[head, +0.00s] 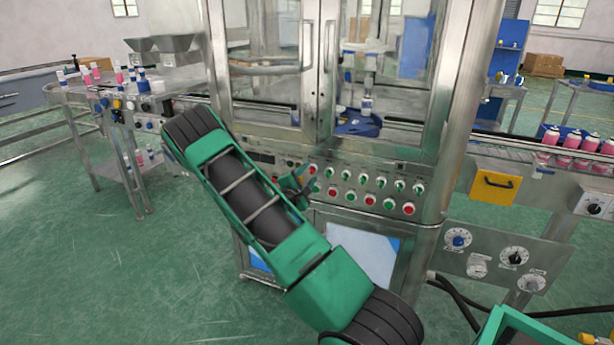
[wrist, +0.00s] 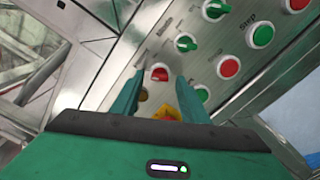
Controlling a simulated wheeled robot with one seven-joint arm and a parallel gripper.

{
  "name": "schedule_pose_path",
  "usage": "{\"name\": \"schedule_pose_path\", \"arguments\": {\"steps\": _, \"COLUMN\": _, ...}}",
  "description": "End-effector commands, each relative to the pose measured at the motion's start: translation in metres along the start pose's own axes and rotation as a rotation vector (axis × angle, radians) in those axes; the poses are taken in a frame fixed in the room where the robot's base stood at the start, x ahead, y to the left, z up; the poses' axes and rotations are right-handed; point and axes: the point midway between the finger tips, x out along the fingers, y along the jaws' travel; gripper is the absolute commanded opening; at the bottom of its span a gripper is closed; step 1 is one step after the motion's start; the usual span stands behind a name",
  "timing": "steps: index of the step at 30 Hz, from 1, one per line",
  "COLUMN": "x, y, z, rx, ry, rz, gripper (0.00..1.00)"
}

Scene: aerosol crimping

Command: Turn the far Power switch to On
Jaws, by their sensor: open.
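The control panel (head: 345,185) runs across the front of the steel machine, with rows of red and green buttons and switches. My gripper (head: 299,190) is at its left part. In the wrist view my gripper (wrist: 159,82) is open, its two teal fingers spread and pointing at the panel. A red knob (wrist: 158,74) shows just beyond and between the fingertips. A red-and-yellow part (wrist: 166,112) shows lower between the fingers, partly hidden. Green-handled switches (wrist: 186,42) sit up and right of the fingers. I cannot read which label says Power. Contact with the panel cannot be told.
Round green and red push buttons (wrist: 228,67) lie close to the right finger. Glass doors with steel handles (head: 328,75) rise above the panel. A conveyor with pink cans (head: 565,150) is at right, and a steel cart (head: 110,150) at left.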

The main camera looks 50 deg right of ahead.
Motion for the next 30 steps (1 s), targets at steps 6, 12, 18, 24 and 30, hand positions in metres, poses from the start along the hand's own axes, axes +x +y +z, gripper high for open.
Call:
{"name": "schedule_pose_path", "arguments": {"steps": 6, "x": 0.01, "y": 0.0006, "z": 0.0001, "rx": 0.0, "ry": 0.0, "rz": 0.002, "gripper": 0.41}}
{"name": "schedule_pose_path", "arguments": {"steps": 12, "x": 0.0102, "y": 0.0006, "z": 0.0001, "rx": 0.0, "ry": 0.0, "rz": 0.001, "gripper": 0.41}}
{"name": "schedule_pose_path", "arguments": {"steps": 18, "x": 0.01, "y": 0.0006, "z": 0.0, "rx": 0.0, "ry": 0.0, "rz": 0.001, "gripper": 0.0}}
{"name": "schedule_pose_path", "arguments": {"steps": 24, "x": 0.0117, "y": -0.0002, "z": 0.0014, "rx": 0.005, "ry": -0.001, "rz": 0.0, "gripper": 0.0}}
{"name": "schedule_pose_path", "arguments": {"steps": 30, "x": 0.011, "y": -0.0002, "z": 0.0011, "rx": 0.053, "ry": -0.001, "rz": 0.0, "gripper": 0.0}}
